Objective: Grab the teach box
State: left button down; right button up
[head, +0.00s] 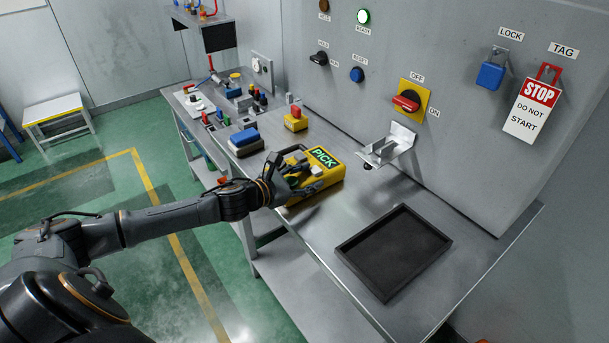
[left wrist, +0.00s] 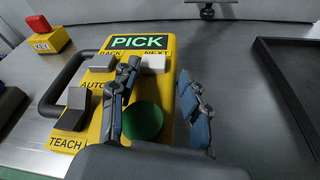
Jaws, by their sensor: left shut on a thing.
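The teach box (head: 327,178) is a yellow box on the metal bench, with a lit screen reading PICK. In the left wrist view the teach box (left wrist: 140,43) shows grey keys, a large green button, a grey switch marked AUTO and TEACH, and a dark handle on its left side. My left gripper (head: 298,178) is at the box and shut on it. In the left wrist view one finger of that gripper (left wrist: 162,105) lies over the box's face and the other is by its right edge. The fingers hide part of the face. My right gripper is not in view.
An empty dark tray (head: 393,251) lies to the right on the bench. A metal bracket (head: 388,146) is on the panel behind. A yellow key box (head: 295,120) with a red top and a blue-topped block (head: 245,140) stand to the left. Bare bench lies between box and tray.

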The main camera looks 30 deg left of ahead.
pick_arm(q)
jog(key=shift+a+f, duration=0.1)
jog(key=shift+f, duration=0.1)
jog(key=shift+w+a+r, duration=0.1)
jog(key=shift+a+r, duration=0.05)
jog(key=shift+r, duration=0.45)
jog(key=s+a+r, duration=0.1)
jog(key=r, duration=0.1)
jog(key=s+a+r+b, duration=0.1)
jog(key=r, duration=0.1)
jog(key=s+a+r+b, duration=0.1)
jog(key=r, duration=0.1)
jog(key=shift+s+a+r, duration=0.15)
jog(key=shift+r, duration=0.25)
jog(key=s+a+b, duration=0.1)
jog(key=b, duration=0.1)
jog(key=r+b, duration=0.1)
jog(key=b, duration=0.2)
jog(key=shift+s+a+r, duration=0.15)
jog(key=shift+s+a, duration=0.2)
jog(key=shift+s, duration=0.05)
jog(key=s+a+r+b, duration=0.4)
jog(key=s+b, duration=0.1)
jog(key=shift+a, duration=0.35)
